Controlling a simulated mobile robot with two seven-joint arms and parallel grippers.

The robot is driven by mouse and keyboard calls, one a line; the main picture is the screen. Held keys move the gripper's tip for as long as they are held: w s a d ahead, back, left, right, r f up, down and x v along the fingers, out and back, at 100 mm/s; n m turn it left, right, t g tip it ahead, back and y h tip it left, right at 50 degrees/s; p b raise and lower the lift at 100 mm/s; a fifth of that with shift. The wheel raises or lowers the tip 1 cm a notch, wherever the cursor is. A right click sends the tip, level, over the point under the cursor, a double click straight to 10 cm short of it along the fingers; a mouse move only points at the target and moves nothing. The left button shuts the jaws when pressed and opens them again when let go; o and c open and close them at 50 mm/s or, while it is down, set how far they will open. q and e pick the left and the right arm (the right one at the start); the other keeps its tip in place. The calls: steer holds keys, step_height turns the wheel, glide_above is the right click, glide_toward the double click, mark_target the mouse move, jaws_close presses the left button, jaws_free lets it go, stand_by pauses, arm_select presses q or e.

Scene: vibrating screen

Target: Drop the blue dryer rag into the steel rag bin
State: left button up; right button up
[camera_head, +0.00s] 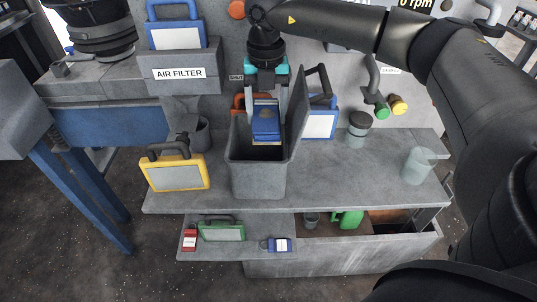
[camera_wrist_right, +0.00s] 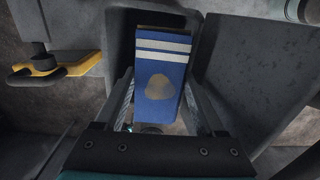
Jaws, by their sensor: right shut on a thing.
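The blue rag (camera_head: 266,119) is a folded cloth with pale stripes and a tan stain. It hangs upright from my right gripper (camera_head: 267,100), which points down over the grey steel rag bin (camera_head: 258,181). The bin stands on the bench with its mouth up and its lid raised at the right side. The rag's lower end is at the bin's opening; how deep it reaches is hard to tell. In the right wrist view the rag (camera_wrist_right: 161,85) is between the two fingers (camera_wrist_right: 163,105), with the bin wall around it. My left gripper is not in view.
A yellow-framed filter (camera_head: 174,173) stands left of the bin, and a blue-framed one (camera_head: 319,124) behind it to the right. A jar (camera_head: 357,129) and a clear beaker (camera_head: 418,165) stand at right. A lower shelf holds a green-framed filter (camera_head: 221,231).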

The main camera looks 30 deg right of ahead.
steer(key=shift+f+b, duration=1.25)
steer(key=shift+f, duration=0.6)
steer(key=o, duration=1.2)
steer(key=shift+c, duration=0.2)
step_height(320, 180, up, 15)
steer(key=shift+r+p, duration=0.2)
steer(key=shift+p, duration=0.15)
